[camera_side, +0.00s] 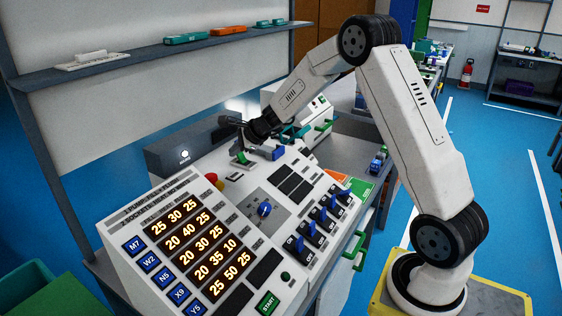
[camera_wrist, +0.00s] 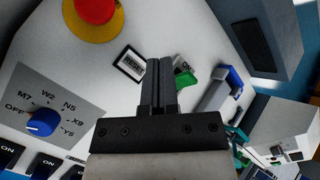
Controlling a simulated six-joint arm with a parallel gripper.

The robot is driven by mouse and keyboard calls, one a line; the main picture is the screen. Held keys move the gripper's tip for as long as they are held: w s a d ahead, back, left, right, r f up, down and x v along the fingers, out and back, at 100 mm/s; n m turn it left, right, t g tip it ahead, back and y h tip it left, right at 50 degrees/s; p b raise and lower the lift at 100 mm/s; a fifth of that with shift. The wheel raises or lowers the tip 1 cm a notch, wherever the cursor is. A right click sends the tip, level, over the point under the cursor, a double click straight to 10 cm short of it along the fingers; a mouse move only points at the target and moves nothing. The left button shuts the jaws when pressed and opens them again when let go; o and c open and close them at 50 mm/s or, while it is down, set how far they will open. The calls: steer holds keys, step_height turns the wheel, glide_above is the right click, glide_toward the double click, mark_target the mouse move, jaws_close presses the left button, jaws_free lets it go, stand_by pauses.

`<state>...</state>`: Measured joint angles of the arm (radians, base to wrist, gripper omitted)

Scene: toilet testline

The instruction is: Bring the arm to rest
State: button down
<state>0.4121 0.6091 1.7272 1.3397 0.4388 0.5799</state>
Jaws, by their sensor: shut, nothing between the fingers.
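My arm is bent over the white test panel (camera_side: 200,210), with the elbow raised. My gripper (camera_side: 240,148) points down near the panel's far end in the side view. In the wrist view my gripper (camera_wrist: 161,62) is shut, its two dark fingers together and nothing between them. The green switch also shows beside the fingers in the side view (camera_side: 243,159).
A red stop button (camera_wrist: 96,8), a blue selector knob (camera_wrist: 42,123) and blue switches (camera_side: 310,228) stand out from the panel. A blue-ended part (camera_wrist: 235,80) lies right of the fingers. A shelf (camera_side: 130,63) runs behind. The space above the panel's front is clear.

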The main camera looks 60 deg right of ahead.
steer(key=s+a+n, duration=0.2)
steer(key=s+a+n+g, duration=0.1)
steer(key=s+a+n, duration=0.1)
steer(key=a, duration=0.1)
steer(key=s+a+n+g, duration=0.1)
steer(key=s+a+n, duration=0.1)
steer(key=shift+s+a+f+n, duration=0.3)
steer(key=shift+f, duration=0.05)
steer(key=s+a+f+n+g+h, duration=0.1)
steer(key=s+a+n, duration=0.3)
steer(key=s+n, duration=0.5)
steer(key=s+a+f+n+g+h, duration=0.1)
steer(key=s+a+n+g, duration=0.2)
steer(key=s+n, duration=0.6)
steer(key=s+a, duration=0.1)
steer(key=s, duration=0.2)
steer(key=shift+a+f, duration=0.15)
steer(key=shift+a, duration=0.25)
